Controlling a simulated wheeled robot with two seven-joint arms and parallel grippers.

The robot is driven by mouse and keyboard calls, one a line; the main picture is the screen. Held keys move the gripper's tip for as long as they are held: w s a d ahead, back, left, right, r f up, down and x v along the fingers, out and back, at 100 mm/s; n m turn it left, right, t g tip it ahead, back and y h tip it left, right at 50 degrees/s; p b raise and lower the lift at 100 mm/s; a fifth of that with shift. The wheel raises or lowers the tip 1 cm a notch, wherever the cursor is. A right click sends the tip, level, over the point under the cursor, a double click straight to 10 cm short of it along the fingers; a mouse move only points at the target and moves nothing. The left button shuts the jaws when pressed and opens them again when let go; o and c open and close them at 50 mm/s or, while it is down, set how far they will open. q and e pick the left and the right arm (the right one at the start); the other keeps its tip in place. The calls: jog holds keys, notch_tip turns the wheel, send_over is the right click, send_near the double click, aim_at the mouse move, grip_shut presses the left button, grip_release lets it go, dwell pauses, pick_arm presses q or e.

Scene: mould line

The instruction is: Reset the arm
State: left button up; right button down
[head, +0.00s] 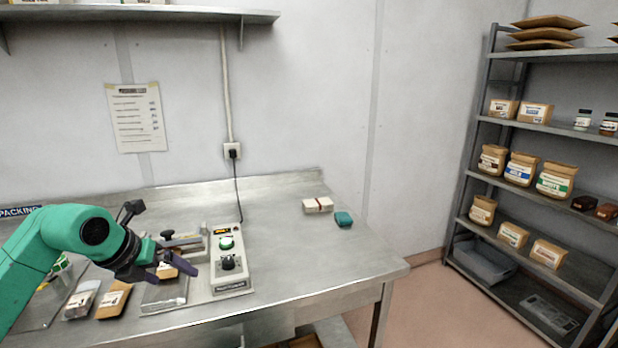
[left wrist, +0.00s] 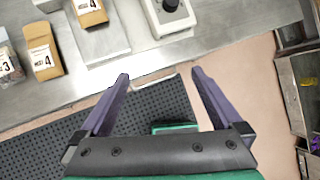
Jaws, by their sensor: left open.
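My left arm comes in from the left in the head view. Its gripper (head: 172,268) is over the front left of the steel bench (head: 290,262), left of the sealing machine (head: 230,262). In the left wrist view the two purple fingers (left wrist: 160,77) are spread apart with nothing between them. They point across the bench's front edge, with the dark floor mat (left wrist: 60,132) below. A brown packet (left wrist: 88,12) lies on a metal plate beyond the fingers. My right gripper is not in view.
More packets (head: 113,300) lie at the bench's front left. A white bundle with a red band (head: 318,205) and a teal item (head: 343,219) sit at the back right. A stocked shelf rack (head: 540,128) stands at right.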

pick_arm(q)
jog(key=s+d+r+t+h, duration=0.1)
jog(key=d+r+t+h, duration=0.25)
jog(key=d+h, duration=0.45)
jog(key=s+d+r+t+h, duration=0.15)
jog(key=d+r+h, duration=0.3)
jog(key=d, duration=0.85)
jog(key=w+a+f+n+t+y, duration=0.1)
jog(key=a+n+t+y, duration=1.05)
jog(key=n, duration=1.05)
jog(key=s+a+f+n+g+y, duration=0.2)
jog(key=a+f+n+g+y, duration=0.15)
jog(key=f, duration=0.35)
jog(key=s+a+f+n+g+y, duration=0.2)
jog(key=a+f+n+g, duration=0.25)
jog(key=f, duration=0.25)
jog(key=s+d+f+n+g+h, duration=0.35)
jog(key=s+f+g, duration=0.75)
jog(key=s+f, duration=0.7)
notch_tip(320, 180, down, 21)
jog(key=s+g, duration=0.1)
jog(key=s, duration=0.1)
jog(key=s+a+f+m+g+y, duration=0.1)
jog(key=s+a+f, duration=0.1)
jog(key=s+f, duration=1.4)
jog(key=shift+s+f+g, duration=0.2)
jog(key=shift+s+g, duration=0.15)
jog(key=shift+s, duration=0.5)
